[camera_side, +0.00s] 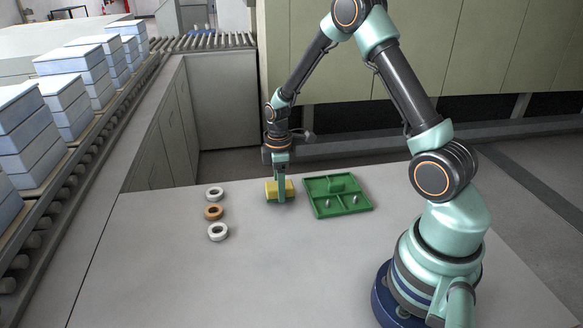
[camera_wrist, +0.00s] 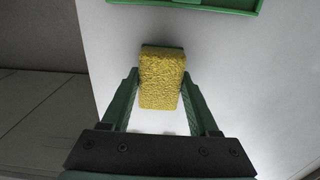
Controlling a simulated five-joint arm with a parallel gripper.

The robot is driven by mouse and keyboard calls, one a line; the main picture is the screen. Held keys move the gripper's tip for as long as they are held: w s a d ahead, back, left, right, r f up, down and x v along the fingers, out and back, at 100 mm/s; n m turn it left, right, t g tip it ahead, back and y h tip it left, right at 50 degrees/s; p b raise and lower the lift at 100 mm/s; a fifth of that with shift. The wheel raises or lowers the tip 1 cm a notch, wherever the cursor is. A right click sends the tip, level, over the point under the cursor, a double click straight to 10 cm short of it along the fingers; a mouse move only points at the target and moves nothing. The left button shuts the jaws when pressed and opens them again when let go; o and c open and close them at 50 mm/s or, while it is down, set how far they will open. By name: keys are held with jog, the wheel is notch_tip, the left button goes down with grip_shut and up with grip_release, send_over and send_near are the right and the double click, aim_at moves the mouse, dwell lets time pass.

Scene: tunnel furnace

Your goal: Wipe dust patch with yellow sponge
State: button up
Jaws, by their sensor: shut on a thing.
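The yellow sponge (camera_side: 271,190) is at the far side of the grey table, left of the green tray. It also fills the space between the fingers in the wrist view (camera_wrist: 162,80), where a darker layer shows along its far edge. My gripper (camera_side: 281,194) points down and is shut on the sponge, with one green finger on each side. The sponge is at or very near the table surface; I cannot tell whether it touches. I cannot make out a dust patch in either view.
A green divided tray (camera_side: 322,212) with small metal parts lies right of the sponge. Two white rings (camera_side: 217,232) and an orange-brown ring (camera_side: 213,212) lie to the left. The front of the table (camera_side: 230,285) is clear. A roller conveyor with stacked blue-white blocks (camera_side: 75,68) runs at the left.

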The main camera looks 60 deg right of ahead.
jog(key=shift+r, duration=3.6)
